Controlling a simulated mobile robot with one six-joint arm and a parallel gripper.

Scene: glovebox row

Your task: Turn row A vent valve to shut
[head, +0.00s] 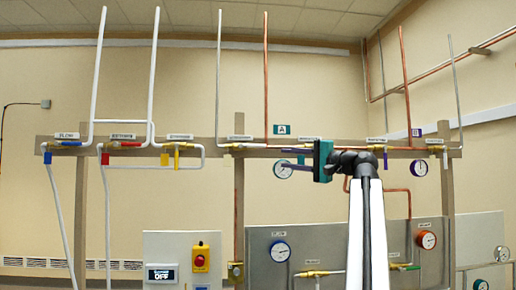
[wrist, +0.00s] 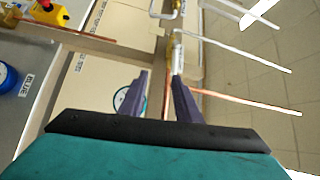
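The teal row A sign (head: 282,129) hangs on the wooden rail in the head view. A brass valve (head: 240,146) sits on the rail left of it. Another label (head: 309,139) shows just above my gripper; its valve is mostly hidden. Label text is too small to read, so I cannot tell which valve is the vent. My gripper (head: 288,157), teal with purple fingers, points left in front of the rail. In the wrist view my gripper (wrist: 160,78) is open, fingers apart, with nothing clearly held. A brass fitting (wrist: 177,52) shows beyond the right fingertip.
A round gauge (head: 282,170) hangs below my fingers. Copper pipe (head: 266,75) rises behind the rail. The purple row B sign (head: 416,132) and a purple-handled valve (head: 385,158) are to the right. A red emergency button (head: 200,260) and gauge panel (head: 262,245) stand below.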

